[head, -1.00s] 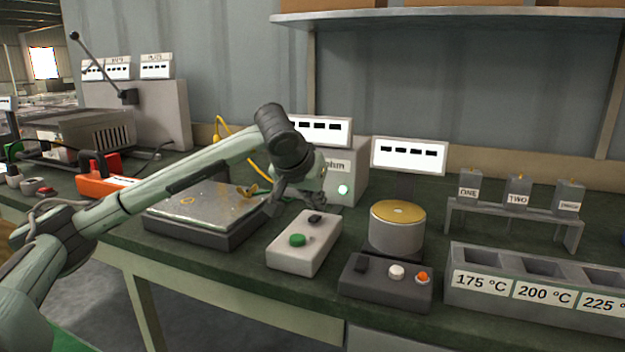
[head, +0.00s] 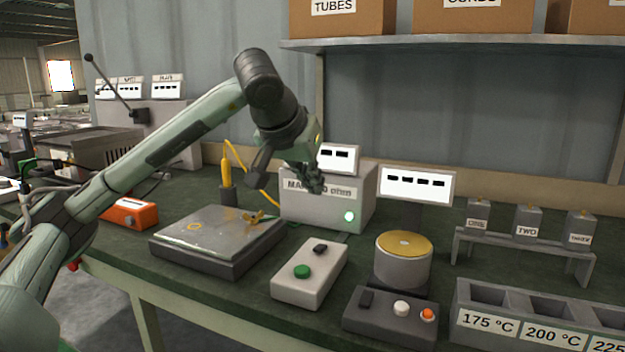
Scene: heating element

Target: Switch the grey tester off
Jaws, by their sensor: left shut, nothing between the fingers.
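The grey tester (head: 327,211) stands at the back of the bench, a box with lettering on its front, partly hidden, and a round button lit pale green (head: 349,216) at its lower right. A small white display (head: 340,158) shows above it. My left gripper (head: 316,186) is shut and empty. My right gripper is not in view.
In front lie a plate device (head: 215,255), a white box with a green button (head: 302,272) and a dark control box (head: 388,325) by a gold-topped cylinder (head: 403,262). A yellow probe (head: 226,172) stands left of the tester. A shelf (head: 460,42) hangs above.

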